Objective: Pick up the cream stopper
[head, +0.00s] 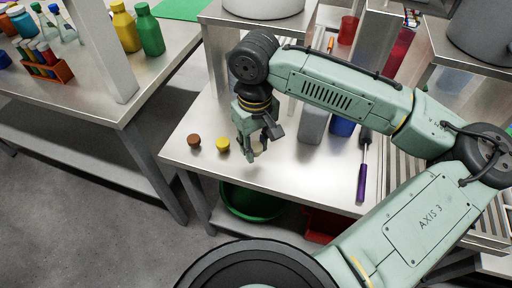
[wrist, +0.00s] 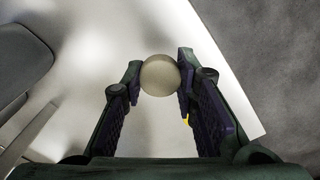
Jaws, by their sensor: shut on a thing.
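The cream stopper (wrist: 160,75) sits between the two fingertips of my gripper (wrist: 159,78) in the wrist view, with a finger touching it on each side. In the head view my gripper (head: 259,153) points down over the front part of the steel bench, shut on the pale stopper (head: 260,156), which is small and partly hidden by the fingers. I cannot tell for certain whether the stopper is clear of the bench top.
A yellow stopper (head: 222,144) and a brown stopper (head: 194,141) stand left of my gripper on the bench (head: 300,178). A purple-handled screwdriver (head: 362,178) lies to the right. A grey container (head: 314,124) and a blue one (head: 342,126) stand behind. A green bin (head: 252,203) is below.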

